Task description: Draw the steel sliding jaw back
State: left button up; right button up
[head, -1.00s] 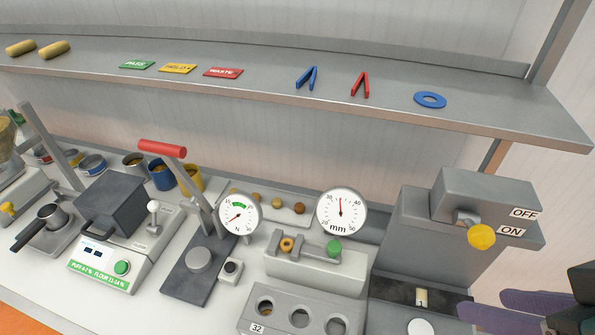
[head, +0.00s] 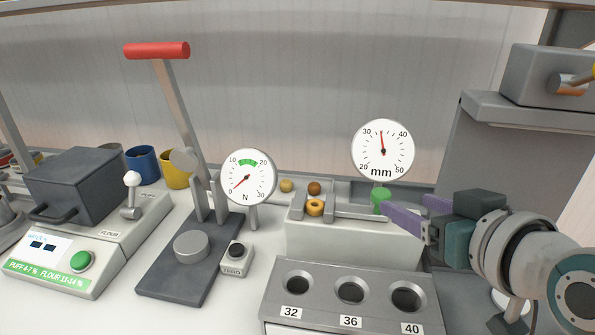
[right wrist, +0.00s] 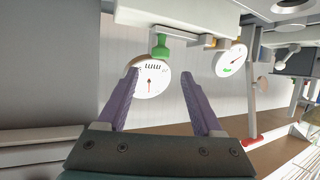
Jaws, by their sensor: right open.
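The caliper stand (head: 340,240) is a pale block under the mm dial. On it a golden ring (head: 315,207) sits between two grey steel blocks. The steel sliding jaw (head: 329,207) seems to be the right-hand one, with a rod running right to a green knob (head: 379,196). My right gripper (head: 394,211), with purple fingers, is open and empty close to the knob's right. In the right wrist view the green knob (right wrist: 160,47) shows beyond the fingertips, roughly in line with the gap. Contact is not visible. My left gripper is out of view.
The mm dial (head: 383,150) stands just above the knob. A block with holes marked 32, 36 and 40 (head: 350,310) lies in front. A lever press (head: 178,265) with red handle and an N dial (head: 248,176) stand to the left. A grey cabinet (head: 490,160) rises at right.

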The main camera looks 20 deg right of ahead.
aim_at(383, 192)
jog(key=b+x, duration=0.1)
jog(key=x, duration=0.7)
grip_shut()
dwell(0.4)
dwell(0.9)
